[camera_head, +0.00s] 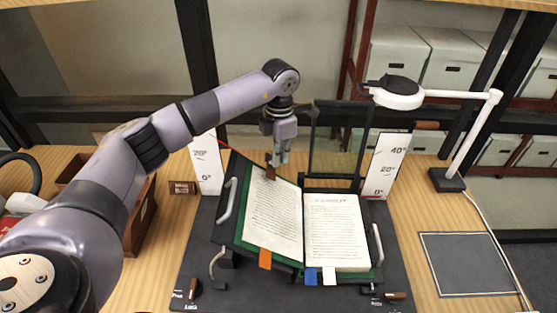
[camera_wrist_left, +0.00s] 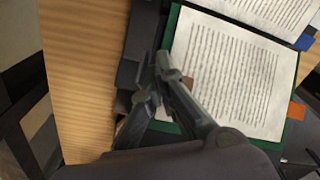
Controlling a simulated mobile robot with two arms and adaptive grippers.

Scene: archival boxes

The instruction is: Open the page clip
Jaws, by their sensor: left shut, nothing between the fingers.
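An open book (camera_head: 337,225) lies on a dark cradle (camera_head: 200,262), with its left page tilted up. A small brown page clip (camera_head: 271,172) sits at the top left edge of the left page. In the left wrist view the brown clip (camera_wrist_left: 187,83) shows partly behind my fingers. My left gripper (camera_head: 281,160) is over the top left edge of the book, right at the clip. It also shows in the left wrist view (camera_wrist_left: 160,62), its fingers closed together and empty. I cannot tell whether it touches the clip. My right gripper is not in view.
A white lamp (camera_head: 398,92) on a jointed stand is at the right. White angle scales (camera_head: 388,165) stand behind the cradle. A dark framed mat (camera_head: 467,262) lies on the right of the wooden table. Wooden holders are at the left, and archival boxes (camera_head: 397,55) stand behind.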

